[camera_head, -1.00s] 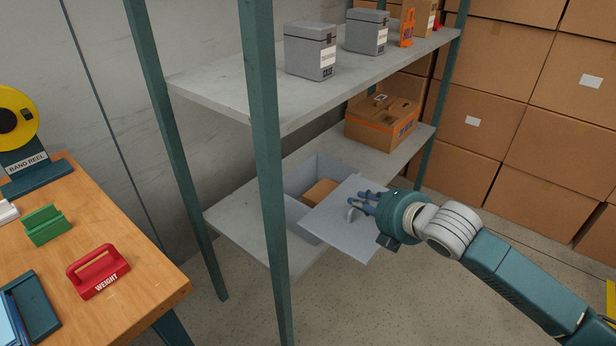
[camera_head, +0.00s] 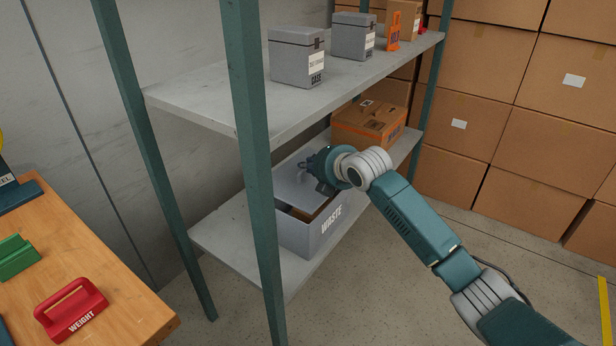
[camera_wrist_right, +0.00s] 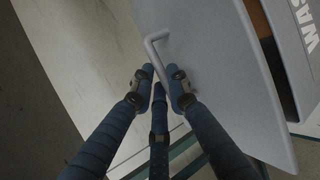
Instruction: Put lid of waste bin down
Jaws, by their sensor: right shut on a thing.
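The grey waste bin (camera_head: 312,238) with "WASTE" on its front stands on the lower shelf. Its grey lid (camera_head: 292,190) is over the back part of the bin, and the front of the opening shows brown contents. I cannot tell whether the lid touches the rim. My right gripper (camera_head: 308,165) is at the lid's upper side. In the right wrist view, its fingers (camera_wrist_right: 162,78) are closed around the lid's handle (camera_wrist_right: 153,42), and the lid (camera_wrist_right: 215,75) lies beside the bin's open strip and its lettered wall (camera_wrist_right: 300,45). My left gripper is out of view.
A brown box (camera_head: 368,125) stands behind the bin on the lower shelf (camera_head: 225,235). The upper shelf (camera_head: 205,95) is above, with a green post (camera_head: 252,170) in front at left. A workbench (camera_head: 95,250) with a red weight (camera_head: 72,308) is at lower left.

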